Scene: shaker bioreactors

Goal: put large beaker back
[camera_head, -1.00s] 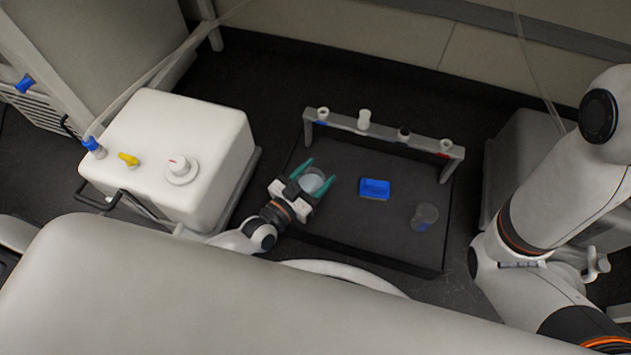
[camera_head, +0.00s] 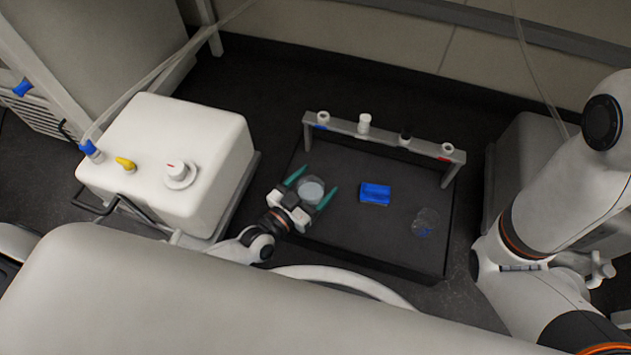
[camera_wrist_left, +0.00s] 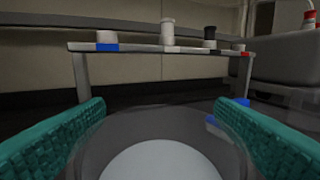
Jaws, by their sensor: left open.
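The large beaker (camera_head: 311,187) is clear with a whitish disc inside and stands on the dark mat (camera_head: 350,240) at its left part. My left gripper (camera_head: 314,180) is open, with its teal fingers on either side of the beaker. In the left wrist view the beaker (camera_wrist_left: 160,150) fills the space low between the spread fingers, with a gap or light contact that I cannot tell apart. My right gripper is not in view; only my right arm shows at the right.
A grey rack (camera_head: 385,133) with several caps stands behind. A blue block (camera_head: 375,193) and a smaller clear beaker (camera_head: 425,222) sit to the right on the mat. A white box-shaped device (camera_head: 170,160) stands at the left. The mat's front middle is clear.

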